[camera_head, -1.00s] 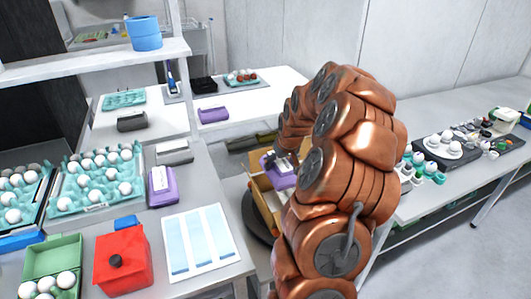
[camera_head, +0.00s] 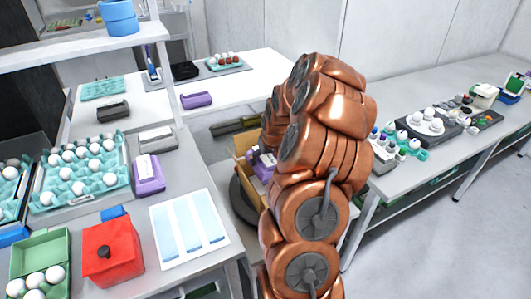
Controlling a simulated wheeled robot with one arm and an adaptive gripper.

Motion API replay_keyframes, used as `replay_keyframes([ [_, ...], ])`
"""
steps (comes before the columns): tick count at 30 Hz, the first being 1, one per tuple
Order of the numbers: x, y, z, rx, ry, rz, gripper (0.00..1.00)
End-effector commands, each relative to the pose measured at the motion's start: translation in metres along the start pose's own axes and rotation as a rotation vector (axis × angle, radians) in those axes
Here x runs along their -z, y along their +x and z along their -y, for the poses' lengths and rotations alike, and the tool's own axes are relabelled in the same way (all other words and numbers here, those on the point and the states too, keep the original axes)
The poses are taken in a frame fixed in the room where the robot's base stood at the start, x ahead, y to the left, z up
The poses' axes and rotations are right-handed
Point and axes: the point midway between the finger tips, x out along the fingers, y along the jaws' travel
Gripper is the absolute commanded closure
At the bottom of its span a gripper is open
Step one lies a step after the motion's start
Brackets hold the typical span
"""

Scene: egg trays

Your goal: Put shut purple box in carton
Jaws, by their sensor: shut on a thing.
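A shut purple box (camera_head: 264,168) with a white label shows just left of my arm, inside or over the mouth of the open brown carton (camera_head: 245,185). My gripper (camera_head: 255,153) is shut on this box; only a small part of it shows, and my copper arm hides the rest. The arm also covers the carton's right side, so I cannot tell whether the box touches the carton's bottom. Another purple box (camera_head: 149,180) with a white label lies on the left table, and a further purple box (camera_head: 196,100) lies on the back table.
The left table (camera_head: 205,262) holds egg trays (camera_head: 118,180), a red container (camera_head: 111,264), a green egg box (camera_head: 40,252) and a white-blue panel (camera_head: 190,228). The right table (camera_head: 384,188) holds cups and eggs. Open floor lies at the right.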

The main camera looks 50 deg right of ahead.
Motion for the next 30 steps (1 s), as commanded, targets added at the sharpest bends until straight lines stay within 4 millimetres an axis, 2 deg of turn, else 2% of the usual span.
replay_keyframes([
  [3,-0.005,0.012,0.000,0.000,0.000,0.000,0.43],
  [30,-0.031,0.075,-0.001,-0.001,0.000,-0.002,0.43],
])
